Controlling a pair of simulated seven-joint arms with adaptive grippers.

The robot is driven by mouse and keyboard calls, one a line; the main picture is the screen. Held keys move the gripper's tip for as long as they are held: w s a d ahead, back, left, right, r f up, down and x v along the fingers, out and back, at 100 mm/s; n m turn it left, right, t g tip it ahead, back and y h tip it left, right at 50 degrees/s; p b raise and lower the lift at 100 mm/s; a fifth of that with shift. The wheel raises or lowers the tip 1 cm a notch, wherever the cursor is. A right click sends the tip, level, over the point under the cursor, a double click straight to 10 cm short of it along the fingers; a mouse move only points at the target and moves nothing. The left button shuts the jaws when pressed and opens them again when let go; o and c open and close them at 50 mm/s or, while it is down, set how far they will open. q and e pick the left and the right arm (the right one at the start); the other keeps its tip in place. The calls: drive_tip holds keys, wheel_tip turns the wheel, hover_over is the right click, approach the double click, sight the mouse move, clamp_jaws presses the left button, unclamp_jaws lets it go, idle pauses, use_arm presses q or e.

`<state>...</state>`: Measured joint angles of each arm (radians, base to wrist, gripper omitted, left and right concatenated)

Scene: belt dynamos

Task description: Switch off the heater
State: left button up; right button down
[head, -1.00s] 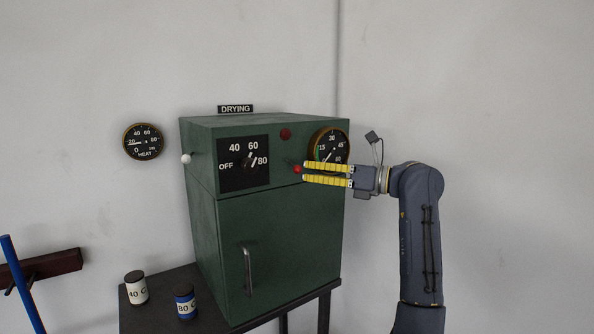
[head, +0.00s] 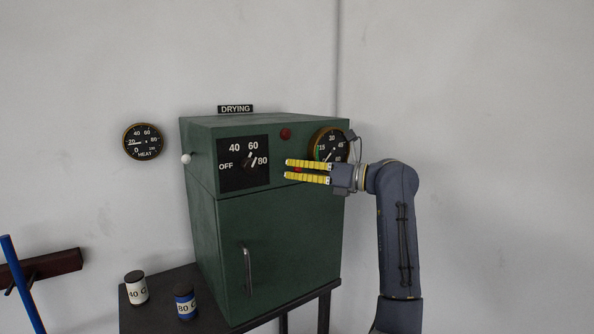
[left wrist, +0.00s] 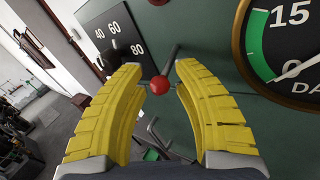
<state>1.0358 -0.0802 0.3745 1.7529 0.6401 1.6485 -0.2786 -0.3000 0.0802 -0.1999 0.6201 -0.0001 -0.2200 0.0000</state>
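The green drying cabinet (head: 290,240) has a black panel (head: 230,178) marked OFF, 40, 60 and 80. A dark knob (head: 248,160) sits on it; its white mark appears to point toward the 60–80 side. My left gripper (head: 288,170) is in front of the cabinet, right of the panel, fingers pointing left. Its yellow fingers are open. In the left wrist view, a red ball (left wrist: 160,85) on a dark rod shows between the open fingers (left wrist: 158,75), with gaps on both sides. The panel also shows there (left wrist: 115,40). My right gripper is not in view.
A round gauge (head: 328,139) is partly hidden behind my gripper. A red lamp (head: 286,134) sits on the cabinet and a white ball (head: 186,159) on its left side. A HEAT gauge (head: 144,141) hangs on the wall. Two jars (head: 136,288) (head: 185,303) stand on the dark table.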

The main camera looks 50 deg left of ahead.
use_arm(q)
clamp_jaws()
drive_tip(key=shift+f, duration=0.1)
drive_tip(key=shift+a+f+n+g+y, duration=0.15)
drive_tip(key=shift+f+n+g+y, duration=0.15)
drive_tip(key=shift+n+g+y, duration=0.25)
drive_tip(key=c, duration=0.5)
unclamp_jaws()
drive_tip(key=o, duration=0.8)
drive_tip(key=v, duration=1.2)
